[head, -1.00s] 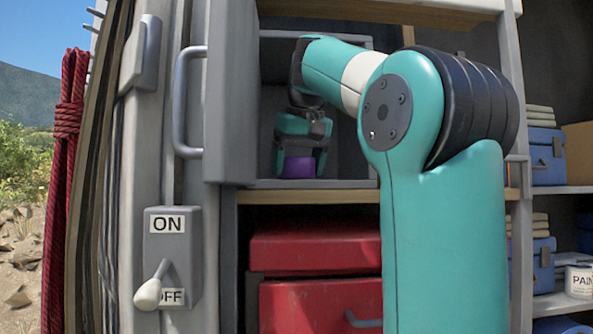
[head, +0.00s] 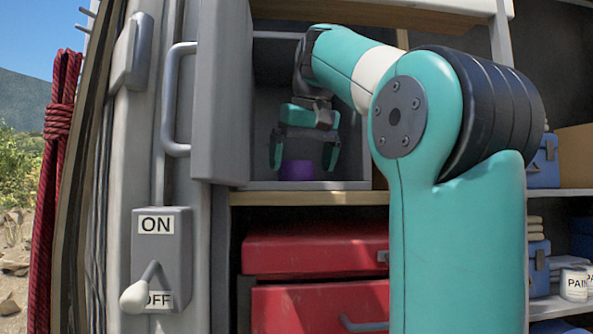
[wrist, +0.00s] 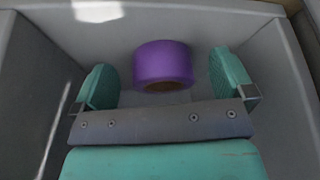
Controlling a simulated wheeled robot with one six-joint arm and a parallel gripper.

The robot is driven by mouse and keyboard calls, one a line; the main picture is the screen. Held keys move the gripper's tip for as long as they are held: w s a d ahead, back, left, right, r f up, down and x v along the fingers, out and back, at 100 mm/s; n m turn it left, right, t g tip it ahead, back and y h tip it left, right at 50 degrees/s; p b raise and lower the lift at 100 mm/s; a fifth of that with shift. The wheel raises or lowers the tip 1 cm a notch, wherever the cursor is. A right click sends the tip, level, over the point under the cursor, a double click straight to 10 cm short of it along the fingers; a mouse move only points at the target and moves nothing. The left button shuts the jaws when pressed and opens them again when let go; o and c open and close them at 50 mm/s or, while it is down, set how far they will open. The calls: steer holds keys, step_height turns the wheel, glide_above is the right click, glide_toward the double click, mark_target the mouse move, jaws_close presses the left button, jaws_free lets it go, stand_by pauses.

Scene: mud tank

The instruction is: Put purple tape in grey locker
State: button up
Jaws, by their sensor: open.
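The purple tape (head: 297,170) rests on the floor of the grey locker (head: 310,185), whose door (head: 222,90) stands open at the left. My gripper (head: 304,162) is inside the locker, open, with its fingers apart and above the tape. In the wrist view the tape (wrist: 163,65) lies between and beyond the two teal fingertips (wrist: 165,80), touching neither. The grey locker walls (wrist: 35,75) surround it.
Red toolboxes (head: 315,250) sit on the shelf below the locker. A switch box with a lever (head: 160,260) is on the left post. Blue boxes (head: 538,262) and paint cans (head: 574,284) stand on shelves at the right.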

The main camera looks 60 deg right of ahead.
steer(key=s+a+b, duration=0.3)
steer(key=s+a, duration=0.2)
steer(key=s, duration=0.2)
steer(key=shift+s, duration=0.35)
